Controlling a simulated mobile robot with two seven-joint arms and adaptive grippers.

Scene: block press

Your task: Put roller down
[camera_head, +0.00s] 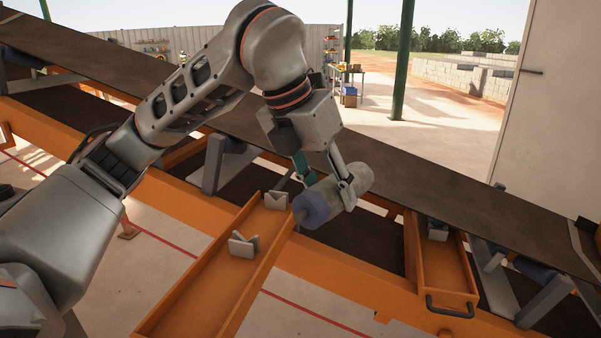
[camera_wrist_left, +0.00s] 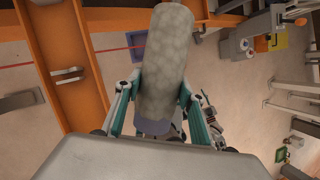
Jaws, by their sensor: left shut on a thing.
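The roller (camera_head: 335,195) is a grey, mottled cylinder with a blue end. My left gripper (camera_head: 333,188) is shut on it in the head view and holds it above the orange frame, right of the long orange tray (camera_head: 200,290). In the left wrist view the roller (camera_wrist_left: 167,65) lies between the two fingers of my left gripper (camera_wrist_left: 160,100). Two notched grey holders stand in the long tray, one in the middle (camera_head: 243,245) and one at the far end (camera_head: 276,200); both look empty. My right gripper is not in view.
A dark conveyor belt (camera_head: 450,190) on an orange frame crosses the scene. A second orange tray (camera_head: 437,265) with a black handle (camera_head: 450,307) is at the right. A white panel (camera_head: 545,120) stands at the right edge. Pale floor lies in front of the frame.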

